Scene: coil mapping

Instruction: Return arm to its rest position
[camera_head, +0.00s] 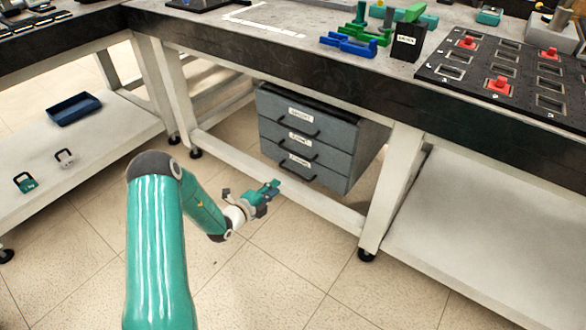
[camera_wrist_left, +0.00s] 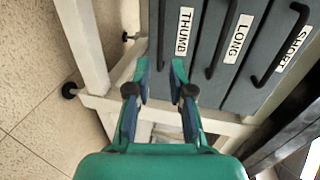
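My left arm (camera_head: 158,250) is teal and comes in from the lower left of the head view. It bends down toward the drawer unit under the workbench. My left gripper (camera_head: 270,188) hangs low over the floor, in front of the drawer unit and apart from it. In the left wrist view the two fingers of the left gripper (camera_wrist_left: 160,85) stand apart with nothing between them. The drawer unit (camera_head: 310,135) is grey with three closed drawers, and in the wrist view their labels read THUMB, LONG and SHORT. My right gripper is not in view.
The workbench (camera_head: 300,65) runs across above the gripper, with its leg (camera_head: 395,185) to the right. A board with red pieces (camera_head: 500,85) and blue and green holders (camera_head: 348,44) lie on top. A low shelf (camera_head: 90,135) with a blue tray (camera_head: 74,108) is at left. Tiled floor is clear.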

